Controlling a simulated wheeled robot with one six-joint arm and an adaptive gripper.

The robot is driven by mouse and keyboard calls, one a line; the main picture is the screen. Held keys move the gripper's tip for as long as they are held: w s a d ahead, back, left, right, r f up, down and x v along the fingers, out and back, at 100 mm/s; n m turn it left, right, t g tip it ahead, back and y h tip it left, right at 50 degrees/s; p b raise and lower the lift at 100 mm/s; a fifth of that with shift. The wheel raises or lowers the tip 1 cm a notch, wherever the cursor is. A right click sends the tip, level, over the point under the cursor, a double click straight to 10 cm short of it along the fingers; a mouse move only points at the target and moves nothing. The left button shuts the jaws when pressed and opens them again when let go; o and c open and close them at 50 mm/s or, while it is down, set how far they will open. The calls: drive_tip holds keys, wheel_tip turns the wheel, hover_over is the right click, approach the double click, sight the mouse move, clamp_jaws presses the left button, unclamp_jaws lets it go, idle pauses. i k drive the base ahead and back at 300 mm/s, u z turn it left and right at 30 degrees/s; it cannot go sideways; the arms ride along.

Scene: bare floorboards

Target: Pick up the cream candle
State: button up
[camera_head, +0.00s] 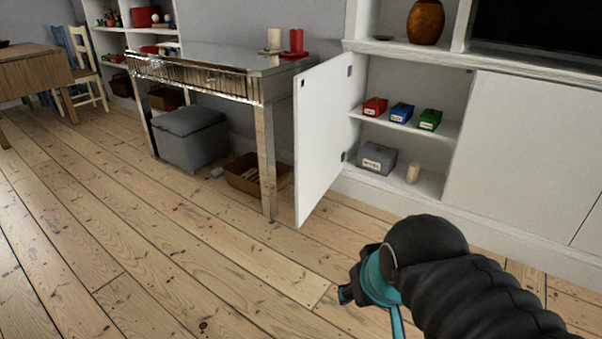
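A short cream candle (413,173) stands upright on the bottom shelf of the open white cabinet, to the right of a grey box. Another cream candle (274,39) stands in a holder on the mirrored side table, beside a red candle (297,41). My arm enters from the lower right. My gripper (346,295) is low in front of the cabinet, over the floorboards, apart from both cream candles. It is mostly hidden behind my wrist, so its fingers do not show clearly.
The cabinet's left door (324,135) stands open toward me. Red, blue and green boxes (402,112) sit on the shelf above; the grey box (378,158) is below. A grey storage box (193,137) and brown crate (256,176) are under the table.

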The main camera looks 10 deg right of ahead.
sight(413, 172)
drive_tip(key=z, duration=0.45)
drive_tip(key=i, duration=0.75)
drive_tip(key=z, duration=1.1)
drive_tip(key=i, duration=0.95)
drive_tip(key=z, duration=0.4)
